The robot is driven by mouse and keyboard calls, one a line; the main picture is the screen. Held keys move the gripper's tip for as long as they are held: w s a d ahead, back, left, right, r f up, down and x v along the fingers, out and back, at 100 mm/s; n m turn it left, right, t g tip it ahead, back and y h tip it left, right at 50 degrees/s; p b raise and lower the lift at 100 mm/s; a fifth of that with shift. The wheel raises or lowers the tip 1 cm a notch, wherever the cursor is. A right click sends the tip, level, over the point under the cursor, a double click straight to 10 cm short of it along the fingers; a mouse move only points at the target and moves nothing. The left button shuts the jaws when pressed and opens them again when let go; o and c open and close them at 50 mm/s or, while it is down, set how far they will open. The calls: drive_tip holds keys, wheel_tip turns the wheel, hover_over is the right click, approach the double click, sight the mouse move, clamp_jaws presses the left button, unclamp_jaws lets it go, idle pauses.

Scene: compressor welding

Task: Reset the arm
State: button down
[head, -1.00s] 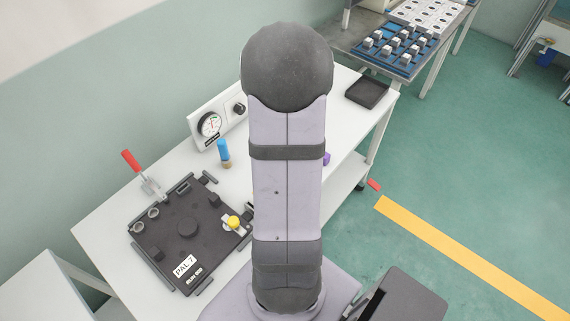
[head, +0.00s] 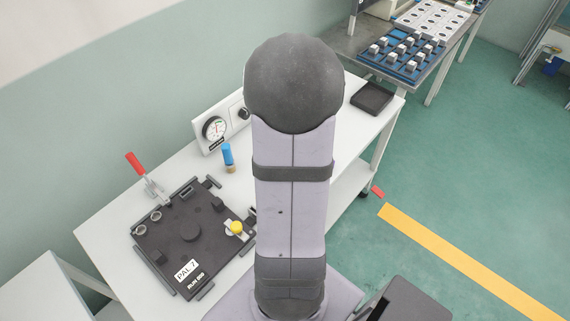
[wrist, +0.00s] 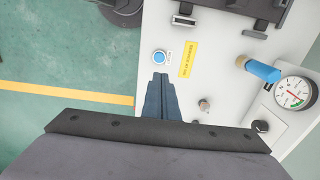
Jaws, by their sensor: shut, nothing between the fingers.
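My gripper (wrist: 160,84) shows in the wrist view as narrow dark blue-grey fingers, closed together with nothing between them. It is over or near the white table, close to a round blue button (wrist: 161,57) and a yellow label (wrist: 188,60); its height above the table is hard to tell. In the head view my own arm stands upright across the middle of the picture and hides the gripper.
A dark fixture plate (head: 188,250) with a red-handled clamp (head: 135,163) lies on the white table (head: 110,228). A pressure gauge (head: 214,128) and a blue-topped cylinder (head: 227,154) stand behind it. A black tray (head: 371,98) sits at the far right end.

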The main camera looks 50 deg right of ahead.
drive_tip(key=s+a+f+n+g+y, duration=0.15)
drive_tip(key=s+a+n, duration=0.25)
drive_tip(key=a+n, duration=0.45)
drive_tip(key=w+a+r+n, duration=0.1)
drive_tip(key=a+n, duration=0.3)
drive_tip(key=a, duration=0.4)
drive_tip(key=w+a+r+n+t+h, duration=0.1)
drive_tip(key=w+a+n, duration=0.2)
drive_tip(key=a, duration=0.6)
drive_tip(key=shift+w+r+n, duration=0.25)
drive_tip(key=shift+r+n, duration=0.15)
drive_tip(key=shift+n, duration=0.85)
